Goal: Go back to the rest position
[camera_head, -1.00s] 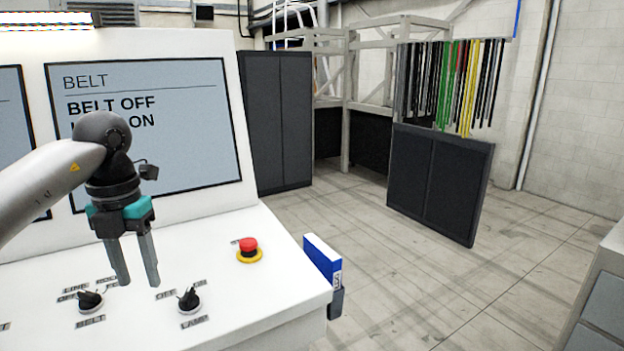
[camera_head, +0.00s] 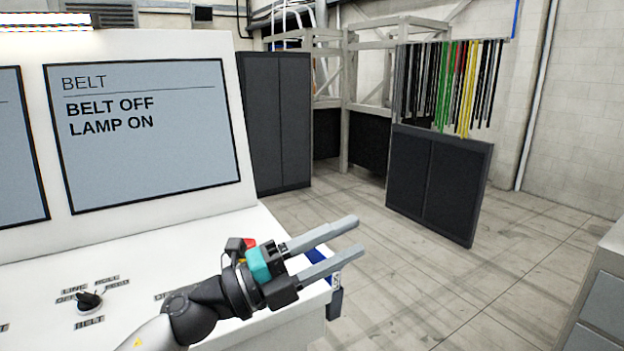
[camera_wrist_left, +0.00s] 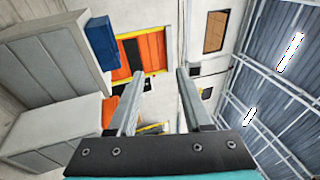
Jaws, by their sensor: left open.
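My left gripper (camera_head: 338,242) is open and empty in the head view. It is in front of the right end of the white control console (camera_head: 30,285), its fingers pointing right and slightly up. In the left wrist view its two fingers (camera_wrist_left: 160,90) stand apart with nothing between them. The arm hides the lamp switch and most of the red emergency button (camera_head: 250,243). The belt switch (camera_head: 88,301) shows at the lower left. The screen (camera_head: 150,150) reads BELT OFF and LAMP ON. My right gripper is in neither view.
A blue and white box (camera_head: 333,275) hangs at the console's right side, partly behind the fingers. Dark cabinets (camera_head: 275,120) and a rack of hanging coloured strips (camera_head: 450,85) stand behind. A grey drawer unit (camera_head: 600,310) is at the right edge. Open floor (camera_head: 420,290) lies between.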

